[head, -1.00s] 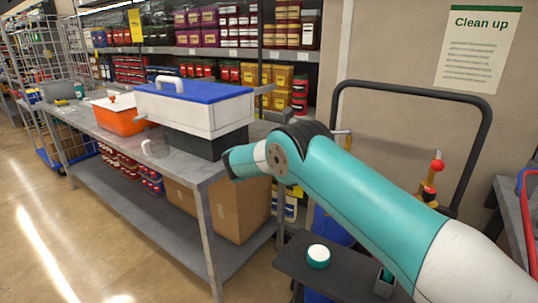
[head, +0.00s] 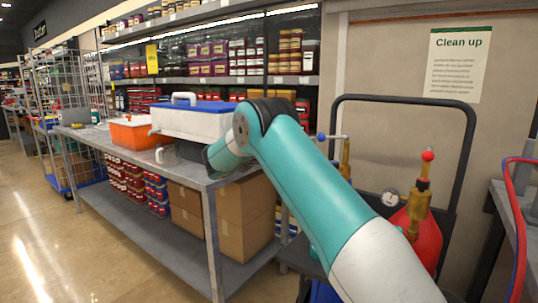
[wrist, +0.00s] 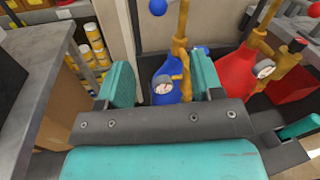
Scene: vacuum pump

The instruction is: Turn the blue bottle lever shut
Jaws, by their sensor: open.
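The blue bottle (wrist: 163,72) stands in the wrist view between my fingers, with a brass valve (wrist: 182,45) and a white gauge (wrist: 164,87). A blue ball (wrist: 157,7) shows at the top edge of that view. In the head view the blue ball (head: 320,137) sits on the end of a lever that sticks out leftward, about level, from the brass valve (head: 346,155); my arm hides most of the bottle. My gripper (wrist: 161,60) is open and empty, its fingers apart, not closed on the lever. The head view does not show the fingers.
A red bottle (head: 428,240) with a red ball (head: 428,156) stands right of the blue one on a cart with a black handle (head: 403,98). A metal table (head: 197,174) with a white cooler (head: 190,122) is on the left. Another bench with hoses (head: 521,215) is at right.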

